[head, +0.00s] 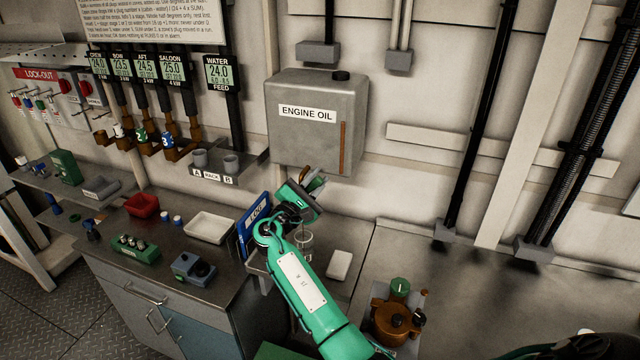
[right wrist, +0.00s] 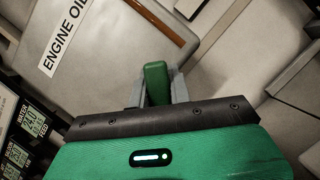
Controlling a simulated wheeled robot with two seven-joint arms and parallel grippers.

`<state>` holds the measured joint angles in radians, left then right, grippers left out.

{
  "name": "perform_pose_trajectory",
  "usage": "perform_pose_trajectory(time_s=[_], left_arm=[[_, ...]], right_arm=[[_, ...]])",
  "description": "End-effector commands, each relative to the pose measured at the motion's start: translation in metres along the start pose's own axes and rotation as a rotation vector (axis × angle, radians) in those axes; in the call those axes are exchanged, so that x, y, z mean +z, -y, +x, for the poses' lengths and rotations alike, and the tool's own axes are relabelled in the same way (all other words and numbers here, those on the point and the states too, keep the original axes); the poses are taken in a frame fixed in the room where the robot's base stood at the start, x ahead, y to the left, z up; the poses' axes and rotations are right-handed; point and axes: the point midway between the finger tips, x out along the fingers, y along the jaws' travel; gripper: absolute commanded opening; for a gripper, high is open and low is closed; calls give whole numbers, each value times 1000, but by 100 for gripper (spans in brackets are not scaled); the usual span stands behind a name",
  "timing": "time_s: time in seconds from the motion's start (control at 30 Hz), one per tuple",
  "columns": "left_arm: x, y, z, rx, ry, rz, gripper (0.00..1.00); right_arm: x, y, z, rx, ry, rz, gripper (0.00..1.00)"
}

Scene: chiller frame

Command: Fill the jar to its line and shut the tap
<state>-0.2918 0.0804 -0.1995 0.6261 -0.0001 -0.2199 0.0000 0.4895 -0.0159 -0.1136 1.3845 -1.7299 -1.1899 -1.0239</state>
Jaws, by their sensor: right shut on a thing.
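The grey tank labelled ENGINE OIL (head: 290,140) hangs on the wall, with a brown sight strip on its front. My right gripper (head: 310,188) is just below it, by a brownish piece that looks like part of the tap (head: 318,176). In the right wrist view its fingers are shut on a green handle (right wrist: 155,80), apparently the tap's. A clear jar (head: 304,241) stands below the gripper, partly hidden by my green arm. Its line and oil level cannot be made out. My left gripper is not in view.
A blue board (head: 248,226) stands left of the arm. A white tray (head: 210,227), a red bin (head: 142,206) and a blue-grey device (head: 193,268) sit on the left counter. A white block (head: 340,265) and a brown pot-like unit (head: 396,322) are to the right.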

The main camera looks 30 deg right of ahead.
Motion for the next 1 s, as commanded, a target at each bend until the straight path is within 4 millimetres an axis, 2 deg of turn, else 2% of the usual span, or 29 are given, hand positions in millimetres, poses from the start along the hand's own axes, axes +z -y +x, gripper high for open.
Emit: perform_pose_trajectory(time_s=[0.27, 0.77, 0.8, 0.87, 0.9, 1.0], left_arm=[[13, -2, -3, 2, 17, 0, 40], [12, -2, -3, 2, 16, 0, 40], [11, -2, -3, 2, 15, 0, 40], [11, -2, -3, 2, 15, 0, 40], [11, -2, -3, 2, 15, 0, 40], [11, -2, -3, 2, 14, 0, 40]], right_arm=[[0, -5, 1, 31, 2, -76, 0], [0, -6, 1, 37, 1, -88, 0], [0, -6, 1, 37, 1, -88, 28], [0, -6, 0, 37, 1, -88, 39], [0, -6, 0, 37, 1, -88, 42], [0, -6, 0, 37, 0, -88, 42]])
